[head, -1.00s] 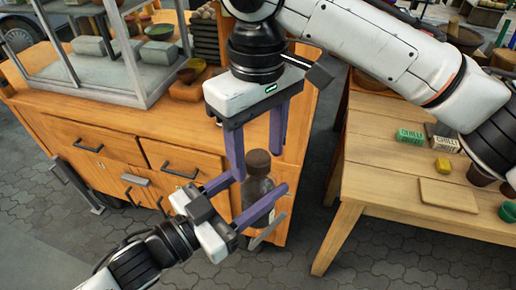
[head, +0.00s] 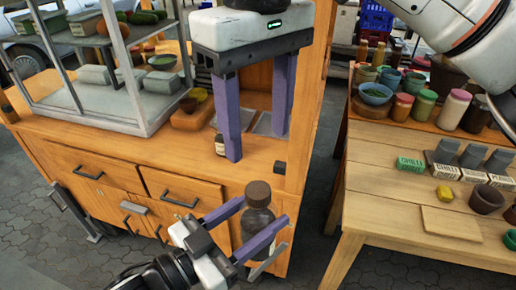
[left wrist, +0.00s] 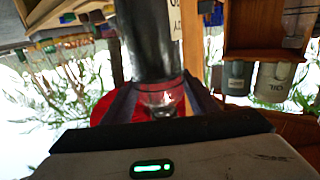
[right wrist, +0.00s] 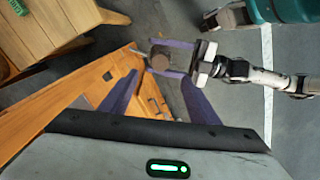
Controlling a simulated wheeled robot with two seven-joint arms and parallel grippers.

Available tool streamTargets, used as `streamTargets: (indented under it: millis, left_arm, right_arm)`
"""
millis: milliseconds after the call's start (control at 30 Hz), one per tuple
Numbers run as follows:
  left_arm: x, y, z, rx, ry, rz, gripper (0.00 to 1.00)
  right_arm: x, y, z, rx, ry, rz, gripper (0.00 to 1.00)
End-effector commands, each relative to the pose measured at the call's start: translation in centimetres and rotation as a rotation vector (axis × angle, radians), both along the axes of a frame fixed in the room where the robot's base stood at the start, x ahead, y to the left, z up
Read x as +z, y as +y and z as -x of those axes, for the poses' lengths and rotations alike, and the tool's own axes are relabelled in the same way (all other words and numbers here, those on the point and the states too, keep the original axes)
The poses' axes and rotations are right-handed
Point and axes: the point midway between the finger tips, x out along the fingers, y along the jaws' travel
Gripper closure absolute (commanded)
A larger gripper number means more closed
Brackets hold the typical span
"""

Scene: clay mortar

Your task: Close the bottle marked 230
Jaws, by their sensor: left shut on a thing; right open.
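A dark bottle (head: 257,222) with a round brown cap (head: 258,194) stands upright in the jaws of my left gripper (head: 264,213), in front of the wooden cabinet. The cap sits on the bottle's top; how tightly is not clear, and I cannot read 230 on it. In the left wrist view the bottle's dark body (left wrist: 146,38) is between the fingers. My right gripper (head: 256,147) is open and empty, above and apart from the cap. In the right wrist view the cap (right wrist: 160,62) shows from above, beyond the open fingers.
The wooden cabinet (head: 110,165) carries a glass display case (head: 110,115) and a small labelled bottle (head: 220,145) near the right gripper. A wooden table (head: 385,190) at the right holds jars, bowls and chilli boxes. The gap between cabinet and table is free.

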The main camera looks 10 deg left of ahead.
Motion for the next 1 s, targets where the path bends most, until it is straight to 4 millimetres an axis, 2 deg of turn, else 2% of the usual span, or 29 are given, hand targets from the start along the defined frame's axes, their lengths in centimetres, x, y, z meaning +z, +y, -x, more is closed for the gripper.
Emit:
streamTargets:
  millis: [167,767,867,967,1000]
  left_arm:
    - [0.2,0.0,0.0,-0.001,-0.004,0.002,1.0]
    - [0.2,0.0,0.0,-0.001,-0.004,0.002,1.0]
    - [0.2,0.0,0.0,-0.001,-0.004,0.002,1.0]
    - [0.2,0.0,0.0,-0.001,-0.004,0.002,1.0]
    - [0.2,0.0,0.0,-0.001,-0.004,0.002,1.0]
  right_arm:
    - [0.8,0.0,0.0,0.0,0.001,-0.001,0.44]
    - [0.6,0.0,-0.1,-0.002,0.001,-0.005,0.44]
    - [-0.6,0.2,-0.9,-0.017,0.004,-0.028,0.44]
    - [-2.9,0.5,-2.6,-0.051,0.003,-0.077,0.44]
    - [-4.2,0.6,-3.5,-0.07,0.001,-0.101,0.44]
